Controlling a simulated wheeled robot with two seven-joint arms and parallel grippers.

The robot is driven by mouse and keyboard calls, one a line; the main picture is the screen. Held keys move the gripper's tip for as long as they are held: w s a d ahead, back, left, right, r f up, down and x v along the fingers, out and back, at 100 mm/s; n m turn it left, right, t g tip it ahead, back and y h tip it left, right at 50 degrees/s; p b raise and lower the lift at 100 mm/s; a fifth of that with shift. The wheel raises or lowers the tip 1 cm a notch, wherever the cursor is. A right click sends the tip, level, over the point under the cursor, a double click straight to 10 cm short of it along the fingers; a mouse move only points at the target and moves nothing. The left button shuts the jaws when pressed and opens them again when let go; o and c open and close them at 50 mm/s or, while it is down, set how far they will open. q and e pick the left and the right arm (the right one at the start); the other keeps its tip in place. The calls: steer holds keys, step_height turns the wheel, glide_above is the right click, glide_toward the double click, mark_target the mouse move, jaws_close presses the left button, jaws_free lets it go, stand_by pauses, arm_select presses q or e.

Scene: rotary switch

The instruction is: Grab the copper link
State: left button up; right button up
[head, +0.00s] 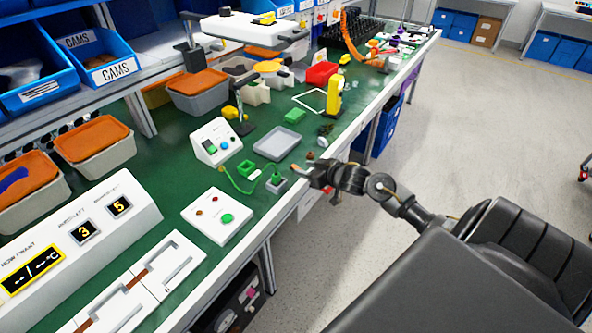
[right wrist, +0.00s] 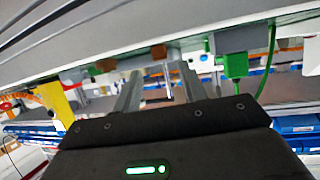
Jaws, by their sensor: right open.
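A small copper-brown piece (head: 298,171), which looks like the copper link, is at the front edge of the green bench, right by the fingertips of my right gripper (head: 312,174). In the right wrist view my right gripper (right wrist: 158,84) has its two grey fingers apart, with nothing clearly held between them. Two small brown pieces show beyond the fingertips there, one at the left (right wrist: 105,65) and one near the middle (right wrist: 158,52). I cannot tell which of them is the link. My left gripper is not in view.
A grey block (head: 277,185) and a green cable (head: 237,184) lie left of the gripper. A grey tray (head: 277,144) and a white button box (head: 218,217) stand on the bench (head: 185,180). The floor (head: 470,130) to the right is clear.

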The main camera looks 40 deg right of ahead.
mark_target(294, 166)
steer(key=shift+x, duration=2.65)
steer(key=shift+s+a, duration=0.1)
steer(key=shift+a, duration=0.05)
jaws_close()
